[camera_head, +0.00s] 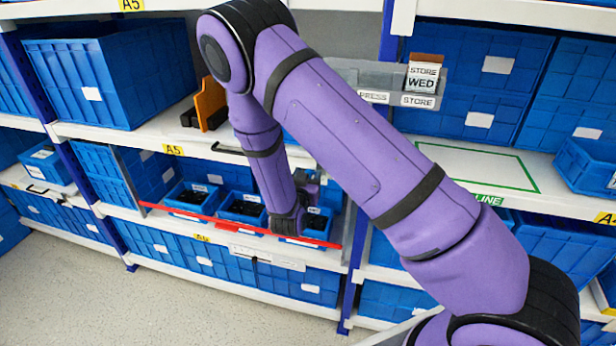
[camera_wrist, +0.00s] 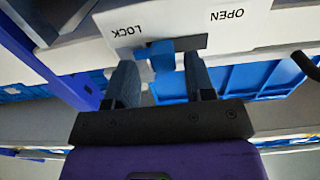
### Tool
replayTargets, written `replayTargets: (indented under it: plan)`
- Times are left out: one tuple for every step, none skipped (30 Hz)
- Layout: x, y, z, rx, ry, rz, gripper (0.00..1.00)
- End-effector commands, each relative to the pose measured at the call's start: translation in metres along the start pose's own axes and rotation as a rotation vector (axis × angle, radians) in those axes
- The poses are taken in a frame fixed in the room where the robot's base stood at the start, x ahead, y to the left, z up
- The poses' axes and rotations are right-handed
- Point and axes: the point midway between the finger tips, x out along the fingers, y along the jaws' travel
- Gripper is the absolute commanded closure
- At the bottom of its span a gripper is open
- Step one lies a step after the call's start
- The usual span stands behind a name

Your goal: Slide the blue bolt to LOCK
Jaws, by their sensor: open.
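The blue bolt (camera_wrist: 162,56) shows in the wrist view as a small blue block in front of a dark slot (camera_wrist: 191,44) on a white panel. The panel's lettering is upside down in this view, with LOCK (camera_wrist: 131,31) at the left and OPEN (camera_wrist: 227,15) at the right. The bolt sits toward the LOCK side, and more of the slot shows on its OPEN side. My gripper (camera_wrist: 161,62) is open, with one finger on each side of the bolt. A gap shows at both fingers. In the head view my arm hides the bolt.
Blue bins (camera_head: 241,208) stand on the lower shelf behind a red rail (camera_head: 240,228). A thin dark handle bar (camera_head: 228,150) is on the shelf edge above. A grey sorter with WED and STORE cards (camera_head: 423,78) is on the upper shelf. The floor (camera_head: 150,310) is clear.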

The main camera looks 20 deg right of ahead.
Motion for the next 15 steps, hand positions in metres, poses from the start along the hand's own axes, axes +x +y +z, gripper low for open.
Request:
replayTargets:
  plan:
    - [-0.004,-0.001,0.0,0.0,-0.001,-0.002,0.51]
    - [-0.007,-0.001,0.0,0.0,-0.001,-0.002,0.51]
    - [-0.013,-0.001,0.0,0.0,-0.001,-0.003,0.51]
    - [-0.017,-0.001,0.0,-0.001,-0.001,-0.004,0.51]
    - [-0.022,-0.001,0.0,-0.001,-0.002,-0.004,0.51]
    - [-0.03,-0.001,0.0,-0.001,-0.002,-0.004,0.51]
    - [-0.036,-0.001,0.0,-0.001,-0.002,-0.005,0.51]
    - [-0.041,-0.001,0.0,-0.001,-0.002,-0.004,0.51]
    - [-0.05,-0.001,0.0,-0.001,-0.001,-0.004,0.51]
    - [-0.055,-0.001,0.0,-0.001,-0.001,-0.005,0.51]
    - [-0.061,-0.001,0.0,0.0,-0.001,-0.003,0.51]
    - [-0.068,-0.001,0.0,-0.001,-0.002,-0.004,0.51]
    - [-0.073,-0.001,0.0,-0.001,-0.002,-0.004,0.51]
    - [-0.078,0.0,0.0,-0.002,-0.002,-0.003,0.51]
    - [-0.083,0.0,0.0,-0.001,-0.001,-0.003,0.51]
